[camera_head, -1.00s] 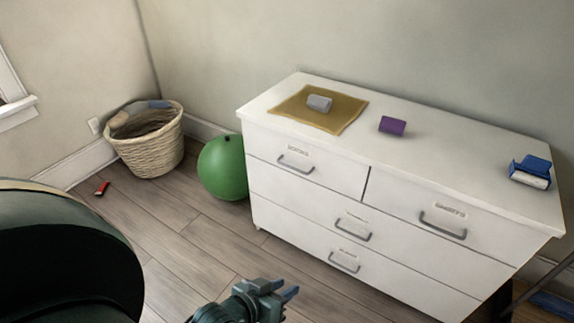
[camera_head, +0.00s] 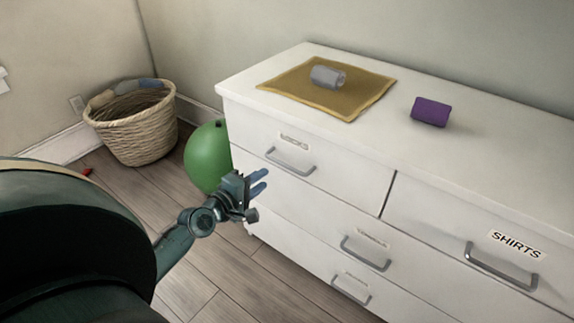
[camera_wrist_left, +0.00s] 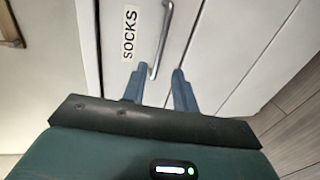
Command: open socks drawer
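The socks drawer (camera_head: 342,178) is the upper left drawer of the white dresser and is closed. Its grey bar handle (camera_head: 290,162) sits under a small label, which reads SOCKS in the left wrist view (camera_wrist_left: 130,34). My left gripper (camera_head: 262,183) is just left of and below that handle in the head view. In the left wrist view, my left gripper's two blue fingers (camera_wrist_left: 156,80) are apart with nothing between them, and the handle (camera_wrist_left: 164,35) lies ahead, its near end close to the gap. My right gripper is not in view.
The drawer labelled SHIRTS (camera_head: 480,235) and two lower drawers are closed. On top lie a mustard cloth (camera_head: 350,103) with a grey roll (camera_head: 327,78) and a purple roll (camera_head: 431,111). A green ball (camera_head: 207,157) and wicker basket (camera_head: 140,130) stand left on the floor.

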